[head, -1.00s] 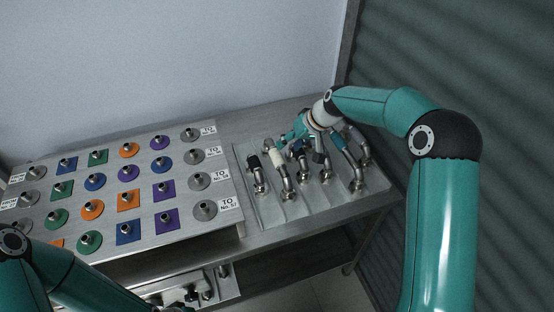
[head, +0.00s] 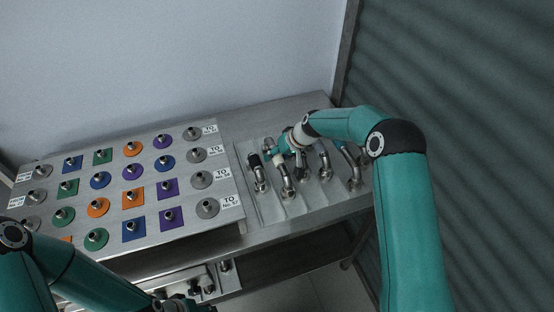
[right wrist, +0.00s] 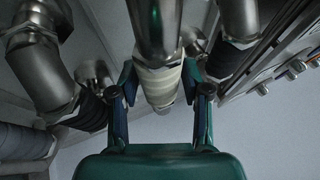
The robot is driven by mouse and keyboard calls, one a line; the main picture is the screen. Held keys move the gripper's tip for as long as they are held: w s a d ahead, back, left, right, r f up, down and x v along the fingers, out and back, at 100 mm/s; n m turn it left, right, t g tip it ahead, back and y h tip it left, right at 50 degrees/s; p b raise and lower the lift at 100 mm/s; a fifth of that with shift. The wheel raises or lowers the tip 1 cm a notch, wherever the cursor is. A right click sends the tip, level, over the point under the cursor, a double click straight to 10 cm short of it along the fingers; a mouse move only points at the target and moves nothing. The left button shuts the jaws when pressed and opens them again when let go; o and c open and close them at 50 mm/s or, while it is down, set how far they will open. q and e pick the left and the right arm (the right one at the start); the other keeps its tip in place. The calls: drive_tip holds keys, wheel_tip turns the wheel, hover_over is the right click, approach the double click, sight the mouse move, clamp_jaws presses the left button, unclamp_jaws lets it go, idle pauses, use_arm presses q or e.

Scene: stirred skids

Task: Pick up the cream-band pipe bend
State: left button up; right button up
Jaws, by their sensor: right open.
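The cream-band pipe bend (head: 286,185) stands on the metal tray (head: 270,212) in the head view, a steel bend whose upper end is partly covered by my gripper. In the right wrist view its cream band (right wrist: 160,85) sits between my two fingers. My right gripper (head: 283,148) is open around that end. In the right wrist view the fingers of my right gripper (right wrist: 160,97) stand either side of the band, with a small gap showing; contact cannot be made out. My left gripper is out of view; only the left arm shows at the lower left.
Other pipe bends stand close on both sides: a dark-band one (head: 258,170) on the left and several on the right. A board (head: 110,215) with colored fitting bases fills the left. A corrugated wall (head: 460,110) rises at the right.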

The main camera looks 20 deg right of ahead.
clamp_jaws()
drive_tip(key=shift+r, duration=0.1)
drive_tip(key=shift+r, duration=0.15)
drive_tip(key=shift+w+r, duration=0.1)
drive_tip(key=shift+r, duration=0.5)
wheel_tip(320, 180, up, 18)
drive_tip(key=b, duration=0.2)
drive_tip(key=shift+r, duration=0.25)
